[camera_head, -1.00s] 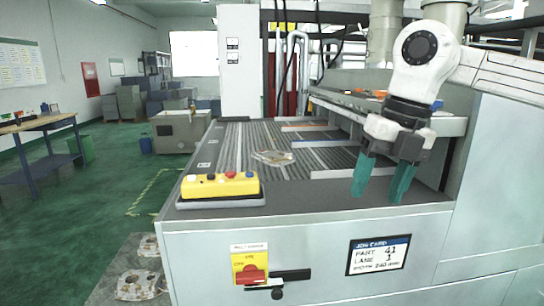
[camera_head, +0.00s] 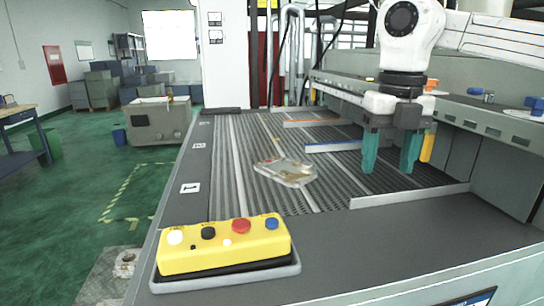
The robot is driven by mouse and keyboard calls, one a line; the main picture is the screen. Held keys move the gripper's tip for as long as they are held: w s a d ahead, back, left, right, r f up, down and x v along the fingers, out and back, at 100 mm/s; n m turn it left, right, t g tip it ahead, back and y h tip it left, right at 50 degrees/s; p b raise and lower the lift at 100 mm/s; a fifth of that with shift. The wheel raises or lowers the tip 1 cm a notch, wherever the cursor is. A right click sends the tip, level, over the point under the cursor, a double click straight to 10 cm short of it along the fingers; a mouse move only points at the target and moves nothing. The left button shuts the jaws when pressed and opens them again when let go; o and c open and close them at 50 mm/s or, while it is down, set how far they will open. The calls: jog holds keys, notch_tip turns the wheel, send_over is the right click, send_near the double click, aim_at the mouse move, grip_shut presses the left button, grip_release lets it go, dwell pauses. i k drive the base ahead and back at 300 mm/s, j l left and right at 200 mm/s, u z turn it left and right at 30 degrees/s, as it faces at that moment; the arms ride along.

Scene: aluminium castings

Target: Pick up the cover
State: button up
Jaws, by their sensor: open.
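The cover (camera_head: 286,170) is a flat, pale metallic casting with brownish patches. It lies on the dark slatted conveyor bed, left of my gripper. My gripper (camera_head: 391,166) has two green fingers pointing down, spread apart with nothing between them. It hangs above the right part of the bed, apart from the cover. The cover is in full view.
A yellow button box (camera_head: 224,246) stands at the near left corner of the machine. Low dividers, one with a blue edge (camera_head: 334,147), lie across the bed behind and right of the cover. A raised ledge (camera_head: 450,113) runs along the right side.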

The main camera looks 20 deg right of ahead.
aim_at(288, 172)
jog(key=i, duration=0.85)
